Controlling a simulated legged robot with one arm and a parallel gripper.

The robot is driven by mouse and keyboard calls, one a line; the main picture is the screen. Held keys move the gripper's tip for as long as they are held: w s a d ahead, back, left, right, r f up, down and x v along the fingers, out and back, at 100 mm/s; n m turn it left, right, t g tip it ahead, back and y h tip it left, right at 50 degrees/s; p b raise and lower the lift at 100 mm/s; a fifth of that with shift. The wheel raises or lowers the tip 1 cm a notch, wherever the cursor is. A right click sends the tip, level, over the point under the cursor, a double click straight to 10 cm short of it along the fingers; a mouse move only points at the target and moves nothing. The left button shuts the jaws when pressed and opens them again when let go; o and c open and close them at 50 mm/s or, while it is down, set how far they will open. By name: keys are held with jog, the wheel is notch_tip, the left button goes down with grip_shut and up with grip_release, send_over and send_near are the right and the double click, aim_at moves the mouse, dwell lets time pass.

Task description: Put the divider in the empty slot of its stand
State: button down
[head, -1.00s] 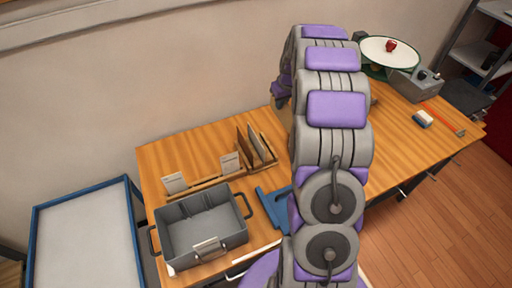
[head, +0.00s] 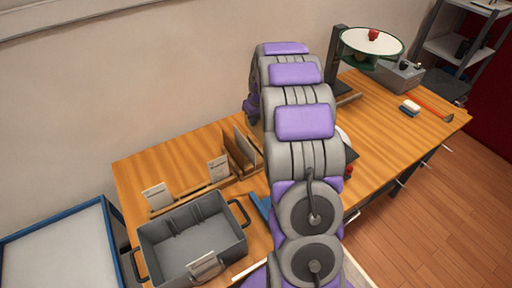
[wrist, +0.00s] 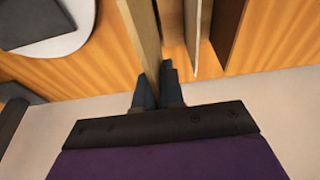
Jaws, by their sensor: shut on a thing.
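In the wrist view my gripper (wrist: 157,88) is shut on the divider (wrist: 143,30), a thin light-wood panel seen nearly edge-on. The panel extends upward in the picture from between the fingers. Two other upright panels, a light one (wrist: 194,28) and a brown one (wrist: 228,28), stand just to its right, apart from it. In the head view the wooden stand (head: 190,197) holds upright panels (head: 240,148) at its right end, partly behind my arm. My gripper and the held divider are hidden by my arm there. I cannot make out the empty slot.
A grey bin (head: 192,240) with handles sits in front of the stand. Two white cards (head: 157,196) stand along the stand. A blue piece (head: 260,206) lies beside my arm. A round white-topped turntable (head: 372,42) and grey box (head: 402,76) are at the far right. The wall is close behind.

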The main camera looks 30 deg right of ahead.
aim_at(256, 136)
jog(key=f, duration=0.2)
jog(key=a+f+b, duration=0.1)
jog(key=f, duration=0.1)
jog(key=shift+f, duration=0.3)
jog(key=f, duration=0.1)
jog(key=d+f, duration=0.1)
jog(key=f, duration=0.2)
jog(key=shift+s+d+b, duration=0.1)
jog(key=shift+d+b, duration=0.15)
jog(key=shift+b, duration=0.05)
jog(key=shift+f, duration=0.25)
jog(key=shift+a+r, duration=0.1)
jog(key=shift+a, duration=0.3)
jog(key=c, duration=1.3)
grip_release()
jog(key=shift+c, duration=0.2)
jog(key=shift+o, duration=0.4)
jog(key=shift+d, duration=0.3)
